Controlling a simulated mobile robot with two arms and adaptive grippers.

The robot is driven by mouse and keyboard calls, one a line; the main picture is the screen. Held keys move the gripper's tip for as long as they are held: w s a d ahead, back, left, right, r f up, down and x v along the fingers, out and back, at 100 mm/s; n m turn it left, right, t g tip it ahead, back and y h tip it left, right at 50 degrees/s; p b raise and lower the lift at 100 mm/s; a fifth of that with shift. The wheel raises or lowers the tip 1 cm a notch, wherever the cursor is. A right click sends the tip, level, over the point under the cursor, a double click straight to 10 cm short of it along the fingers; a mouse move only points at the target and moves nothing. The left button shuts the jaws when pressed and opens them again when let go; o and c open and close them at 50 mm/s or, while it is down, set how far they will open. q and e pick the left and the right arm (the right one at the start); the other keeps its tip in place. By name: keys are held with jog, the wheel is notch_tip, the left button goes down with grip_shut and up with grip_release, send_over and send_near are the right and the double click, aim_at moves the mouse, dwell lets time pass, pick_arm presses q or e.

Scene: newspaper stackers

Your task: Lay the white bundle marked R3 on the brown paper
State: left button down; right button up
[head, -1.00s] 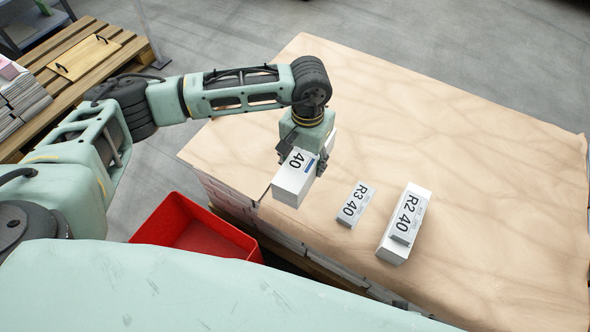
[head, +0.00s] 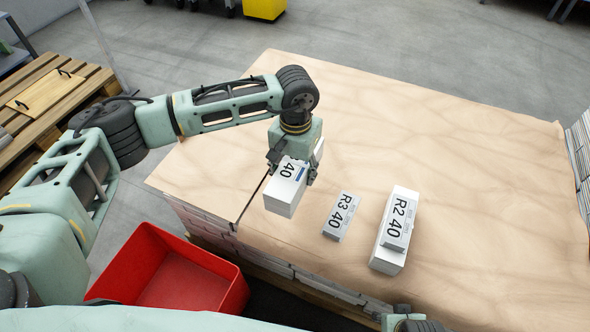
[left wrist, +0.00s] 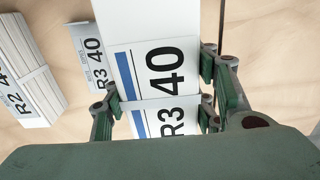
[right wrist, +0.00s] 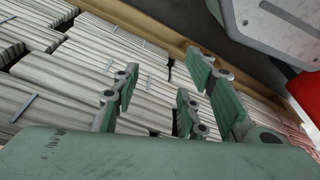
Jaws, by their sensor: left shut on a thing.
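The white bundle marked R3 (head: 279,202) is in my left gripper (head: 292,172), shut on its sides. In the left wrist view its R3 40 label with a blue stripe (left wrist: 158,72) faces up between the fingers. The bundle is over the front left part of the brown paper (head: 400,125); I cannot tell whether it touches. An R3 40 card (head: 341,216) lies on the paper just right of it. My right gripper (right wrist: 155,100) is open and empty above stacked newspapers in the right wrist view.
A white bundle (head: 386,262) with an R2 40 card (head: 399,222) lies right of the R3 card. A red bin (head: 172,275) stands on the floor at the front left. A wooden pallet (head: 60,105) is at the far left. The paper's back and right areas are clear.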

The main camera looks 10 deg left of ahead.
jog(key=shift+r, duration=0.1)
pick_arm(q)
jog(key=shift+f+b, duration=0.35)
jog(key=shift+f, duration=0.25)
notch_tip(320, 180, down, 6)
jog(key=b, duration=0.2)
jog(key=shift+r+b, duration=0.25)
jog(key=shift+b, duration=0.05)
jog(key=shift+f, duration=0.45)
pick_arm(e)
jog(key=w+v, duration=0.3)
jog(key=v, duration=0.9)
jog(key=shift+r+t, duration=0.4)
jog(key=shift+r, duration=0.3)
pick_arm(q)
jog(key=shift+f+b, duration=0.2)
jog(key=shift+b, duration=0.2)
pick_arm(e)
jog(key=shift+f, duration=0.1)
pick_arm(q)
jog(key=shift+f, duration=0.15)
